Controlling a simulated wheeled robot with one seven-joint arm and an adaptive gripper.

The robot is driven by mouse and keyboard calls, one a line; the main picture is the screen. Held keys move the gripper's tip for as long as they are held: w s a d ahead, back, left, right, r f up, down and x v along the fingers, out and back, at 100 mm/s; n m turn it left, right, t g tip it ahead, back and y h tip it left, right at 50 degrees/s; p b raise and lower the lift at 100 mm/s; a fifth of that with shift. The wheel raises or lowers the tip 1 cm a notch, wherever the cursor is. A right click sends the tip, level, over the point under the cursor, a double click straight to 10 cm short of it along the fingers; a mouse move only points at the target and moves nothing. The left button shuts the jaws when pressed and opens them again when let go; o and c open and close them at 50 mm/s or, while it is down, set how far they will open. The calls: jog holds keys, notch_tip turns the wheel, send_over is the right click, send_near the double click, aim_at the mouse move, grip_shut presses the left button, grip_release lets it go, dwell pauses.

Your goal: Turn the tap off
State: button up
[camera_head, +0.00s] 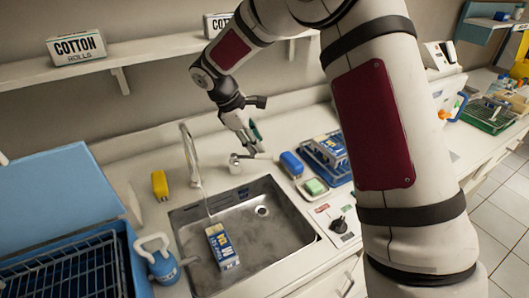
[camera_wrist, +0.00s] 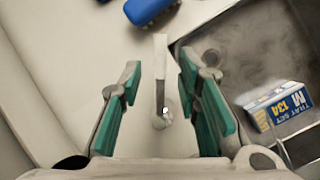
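The tap's curved metal spout (camera_head: 190,155) rises at the sink's back left edge, and a thin pale line like water runs down from it into the sink (camera_head: 262,188). The tap's lever handle (camera_head: 235,160) stands on the counter right of the spout. In the wrist view the lever (camera_wrist: 161,75) points up the picture from its round base, between my fingers. My gripper (camera_head: 252,137) is above the handle. Its teal-padded fingers (camera_wrist: 160,68) are open, one on each side of the lever with visible gaps.
A blue-and-white box (camera_head: 222,247) lies in the sink, also in the wrist view (camera_wrist: 277,106). A blue object (camera_head: 291,164) and a green-topped dish (camera_head: 314,187) sit right of the handle. A yellow object (camera_head: 160,185) stands left of the spout. A shelf (camera_head: 150,50) runs above.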

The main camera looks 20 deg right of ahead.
aim_at(264, 156)
jog(key=shift+x, duration=3)
grip_shut()
